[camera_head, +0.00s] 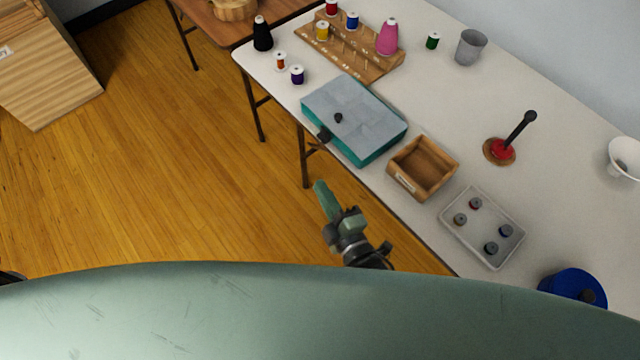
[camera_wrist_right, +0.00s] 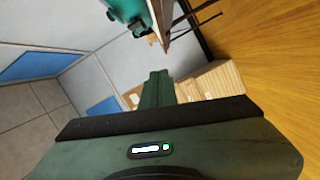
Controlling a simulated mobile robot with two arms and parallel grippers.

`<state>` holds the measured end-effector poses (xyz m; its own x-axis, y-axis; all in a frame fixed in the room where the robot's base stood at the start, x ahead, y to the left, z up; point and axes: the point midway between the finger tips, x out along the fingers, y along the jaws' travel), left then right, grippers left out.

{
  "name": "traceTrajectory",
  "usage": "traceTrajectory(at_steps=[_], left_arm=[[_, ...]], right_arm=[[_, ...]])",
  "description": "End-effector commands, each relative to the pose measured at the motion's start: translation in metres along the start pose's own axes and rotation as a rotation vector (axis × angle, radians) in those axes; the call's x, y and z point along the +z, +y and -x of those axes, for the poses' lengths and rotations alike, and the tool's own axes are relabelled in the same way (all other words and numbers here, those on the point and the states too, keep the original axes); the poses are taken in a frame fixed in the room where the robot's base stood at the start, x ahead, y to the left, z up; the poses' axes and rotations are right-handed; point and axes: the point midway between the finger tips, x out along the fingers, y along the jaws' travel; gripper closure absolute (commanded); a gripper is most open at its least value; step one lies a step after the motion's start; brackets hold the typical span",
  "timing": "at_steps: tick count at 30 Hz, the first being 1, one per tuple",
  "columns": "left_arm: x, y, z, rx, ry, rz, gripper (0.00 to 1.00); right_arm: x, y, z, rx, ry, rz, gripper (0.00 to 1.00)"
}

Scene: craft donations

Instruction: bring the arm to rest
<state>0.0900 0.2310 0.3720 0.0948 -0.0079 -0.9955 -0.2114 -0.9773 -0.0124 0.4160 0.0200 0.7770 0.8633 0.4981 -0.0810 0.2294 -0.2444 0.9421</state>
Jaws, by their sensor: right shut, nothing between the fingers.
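My right gripper (camera_head: 321,190) is in the head view, over the floor just off the near edge of the white table (camera_head: 440,110). Its green fingers are shut with nothing between them. The shut fingers also show in the right wrist view (camera_wrist_right: 157,88), pointing away from the table top. The gripper touches nothing that I can see. My left gripper is in neither view.
The teal case (camera_head: 355,115) with a grey lid lies at the table's near edge, close to the gripper. A wooden box (camera_head: 445,158) and a tray of bobbins (camera_head: 468,240) are to its right. A thread rack (camera_head: 372,68) stands behind. Open wooden floor (camera_head: 170,170) lies left.

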Motion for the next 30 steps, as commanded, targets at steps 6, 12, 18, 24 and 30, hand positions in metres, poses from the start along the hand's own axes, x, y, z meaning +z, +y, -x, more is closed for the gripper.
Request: traceTrajectory(at_steps=[6, 12, 18, 24, 30], left_arm=[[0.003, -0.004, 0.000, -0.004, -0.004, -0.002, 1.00], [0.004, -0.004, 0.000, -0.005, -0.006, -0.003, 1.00], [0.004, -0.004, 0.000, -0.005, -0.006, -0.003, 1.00], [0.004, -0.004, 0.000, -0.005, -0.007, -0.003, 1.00], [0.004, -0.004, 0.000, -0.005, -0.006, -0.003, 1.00]], right_arm=[[0.000, 0.000, 0.000, 0.000, 0.000, 0.000, 1.00], [0.000, 0.000, 0.000, 0.000, 0.000, -0.001, 1.00], [0.014, -0.025, 0.004, -0.056, -0.030, -0.052, 1.00], [0.076, -0.130, 0.040, -0.281, -0.211, -0.307, 1.00], [0.142, -0.243, 0.121, -0.495, -0.515, -0.630, 1.00]])
